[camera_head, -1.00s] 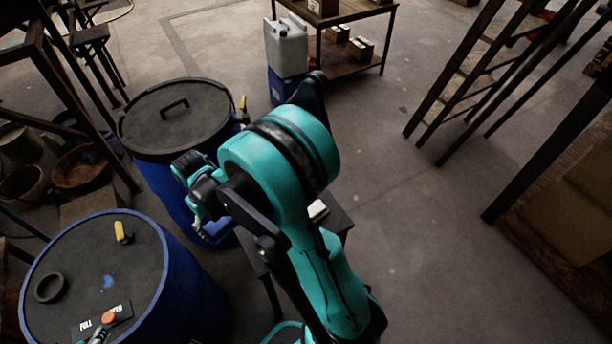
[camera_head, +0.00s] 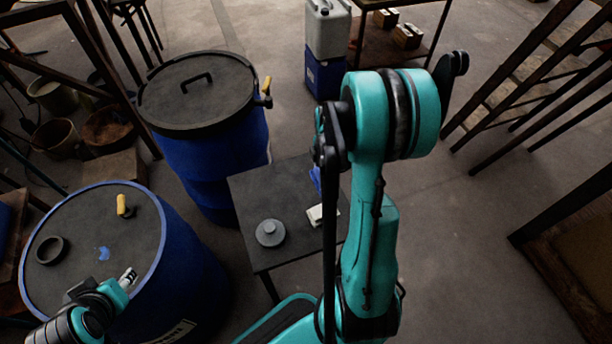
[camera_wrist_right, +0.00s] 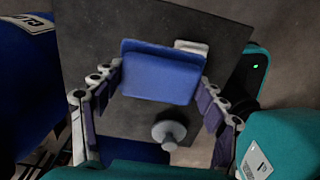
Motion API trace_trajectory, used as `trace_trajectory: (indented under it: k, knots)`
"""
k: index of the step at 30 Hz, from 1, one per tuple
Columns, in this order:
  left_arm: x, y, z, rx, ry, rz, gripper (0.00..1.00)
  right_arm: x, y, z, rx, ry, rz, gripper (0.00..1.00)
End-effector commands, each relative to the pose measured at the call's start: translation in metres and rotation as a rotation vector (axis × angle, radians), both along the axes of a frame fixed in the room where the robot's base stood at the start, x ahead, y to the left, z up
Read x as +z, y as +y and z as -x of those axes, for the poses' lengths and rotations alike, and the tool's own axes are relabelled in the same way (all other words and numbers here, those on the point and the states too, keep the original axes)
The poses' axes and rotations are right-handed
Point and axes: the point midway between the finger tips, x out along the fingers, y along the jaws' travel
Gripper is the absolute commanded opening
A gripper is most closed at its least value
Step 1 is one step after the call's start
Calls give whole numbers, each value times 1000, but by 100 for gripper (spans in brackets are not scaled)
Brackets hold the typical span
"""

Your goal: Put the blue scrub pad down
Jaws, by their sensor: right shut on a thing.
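The blue scrub pad (camera_wrist_right: 161,75) is held between the fingers of my right gripper (camera_wrist_right: 160,85) in the wrist view. The dark table top (camera_wrist_right: 95,45) lies behind the pad, and I cannot tell how far below it is. In the head view only a small blue edge of the pad (camera_head: 315,179) shows over the table (camera_head: 250,195), beside my right arm. That arm hides most of the right gripper there. My left gripper (camera_head: 128,278) is over the front blue vat at the lower left; its finger opening is unclear.
A grey round knobbed piece (camera_head: 270,233) and a white block (camera_head: 318,215) are on the table. Two blue vats with dark lids, the rear vat (camera_head: 205,160) and the front vat (camera_head: 190,280), stand left of it. The table's left part is clear.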

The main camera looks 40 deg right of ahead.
Motion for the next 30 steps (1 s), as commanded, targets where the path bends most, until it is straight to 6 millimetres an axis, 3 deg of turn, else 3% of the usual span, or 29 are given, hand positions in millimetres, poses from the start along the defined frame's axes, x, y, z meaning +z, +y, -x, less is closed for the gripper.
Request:
trace_trajectory:
  k: [6,12,19,26,30]
  knots:
    - [-22,0,0,0,0,0,40,-37,-4,-55,2,0,0,41]
    - [-34,0,0,0,0,0,40,-57,-7,-91,0,0,0,41]
    - [-38,0,0,0,0,0,40,-67,-7,-101,-2,0,0,41]
    - [-56,0,0,0,0,0,40,-101,-7,-101,-2,0,0,41]
    - [-54,0,0,0,0,0,40,-101,-7,-101,-2,0,0,41]
